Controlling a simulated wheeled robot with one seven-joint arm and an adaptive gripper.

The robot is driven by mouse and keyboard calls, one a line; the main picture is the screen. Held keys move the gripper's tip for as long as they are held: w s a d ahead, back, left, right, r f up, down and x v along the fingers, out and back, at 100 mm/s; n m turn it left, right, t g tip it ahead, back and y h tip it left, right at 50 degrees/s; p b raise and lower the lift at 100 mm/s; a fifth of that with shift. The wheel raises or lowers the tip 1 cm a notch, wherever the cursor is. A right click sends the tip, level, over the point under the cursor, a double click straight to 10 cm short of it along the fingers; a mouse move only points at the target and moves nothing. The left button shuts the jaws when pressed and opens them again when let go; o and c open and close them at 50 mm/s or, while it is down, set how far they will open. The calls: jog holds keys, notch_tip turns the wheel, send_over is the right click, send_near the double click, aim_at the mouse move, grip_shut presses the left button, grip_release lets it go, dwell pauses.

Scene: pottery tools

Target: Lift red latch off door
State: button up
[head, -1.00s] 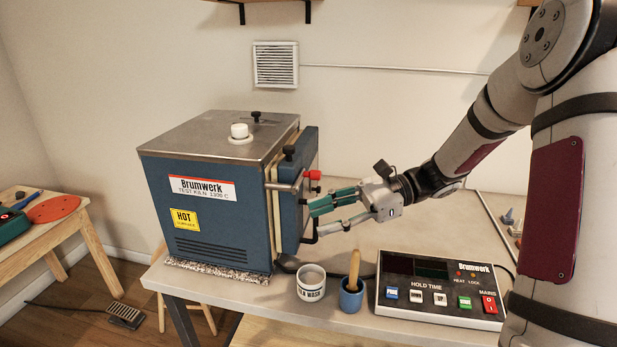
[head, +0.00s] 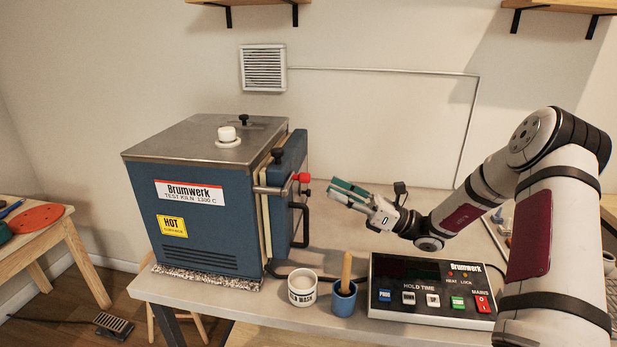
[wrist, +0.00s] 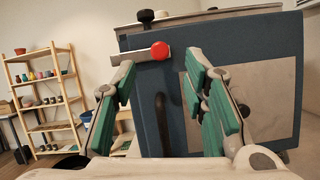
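The red latch knob (head: 302,178) sits on the end of a metal bar at the upper part of the kiln's blue door (head: 281,230). In the wrist view the red latch (wrist: 160,50) and its bar lie level across the upper door, between my fingertips in the picture. The bar reaches left past the door's edge. The door appears closed against the kiln. My gripper (head: 334,187) is open and empty, a short way right of the latch and apart from it. Its green-padded fingers also show spread in the wrist view (wrist: 160,60).
A black door handle (head: 304,225) stands out below the latch. A white cup (head: 302,290), a blue pot (head: 344,300) with a wooden-handled tool, and a control box (head: 430,290) line the table's front.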

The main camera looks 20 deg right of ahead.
aim_at(308, 178)
jog(key=p+x, duration=0.1)
jog(key=x, duration=0.7)
jog(key=shift+w+a+r, duration=0.1)
jog(key=shift+a, duration=0.05)
grip_shut()
